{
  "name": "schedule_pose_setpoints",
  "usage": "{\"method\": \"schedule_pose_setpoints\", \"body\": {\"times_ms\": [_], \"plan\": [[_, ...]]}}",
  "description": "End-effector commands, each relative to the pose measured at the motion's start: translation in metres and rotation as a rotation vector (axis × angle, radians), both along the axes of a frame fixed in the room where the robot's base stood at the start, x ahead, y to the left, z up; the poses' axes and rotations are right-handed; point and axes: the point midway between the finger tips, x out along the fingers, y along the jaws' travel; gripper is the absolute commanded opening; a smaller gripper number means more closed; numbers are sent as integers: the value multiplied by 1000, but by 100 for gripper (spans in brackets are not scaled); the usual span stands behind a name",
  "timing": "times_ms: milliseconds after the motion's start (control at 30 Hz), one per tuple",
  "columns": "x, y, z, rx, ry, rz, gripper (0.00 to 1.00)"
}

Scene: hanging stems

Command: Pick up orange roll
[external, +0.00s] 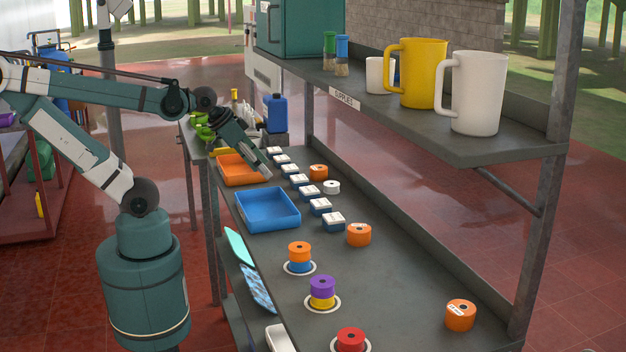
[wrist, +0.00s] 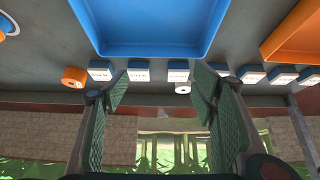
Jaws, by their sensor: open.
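Several orange rolls are in the external view. One (external: 318,172) lies past the row of white-topped blocks, another (external: 359,235) beside the near end of that row, and a third (external: 461,315) at the front right. One more orange roll (external: 299,251) sits on a blue roll. The wrist view shows one orange roll (wrist: 74,77) left of the fingers, at the end of the blocks. My gripper (external: 266,171) is above the workbench near the orange tray; its green-padded fingers (wrist: 164,90) are apart and empty in the wrist view.
A blue tray (external: 267,222) and an orange tray (external: 241,181) stand along the bench's left. A white roll (external: 331,187) lies beside the blocks (external: 309,190). A purple-yellow stack (external: 322,286) and a red roll (external: 351,340) are in front. A shelf with mugs (external: 424,72) overhangs.

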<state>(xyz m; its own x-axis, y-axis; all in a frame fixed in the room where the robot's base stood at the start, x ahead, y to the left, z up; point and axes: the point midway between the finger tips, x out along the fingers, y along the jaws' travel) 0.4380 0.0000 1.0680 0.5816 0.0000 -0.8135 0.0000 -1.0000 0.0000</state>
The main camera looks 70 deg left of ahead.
Motion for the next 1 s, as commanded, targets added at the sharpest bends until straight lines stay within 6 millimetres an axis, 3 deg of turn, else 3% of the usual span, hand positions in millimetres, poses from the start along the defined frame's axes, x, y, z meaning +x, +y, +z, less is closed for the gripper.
{"method": "schedule_pose_setpoints", "body": {"times_ms": [667, 1000], "plan": [[0, 0, 0, 0, 0, 0, 60], [19, 9, 10, 10, 11, 3, 60]]}}
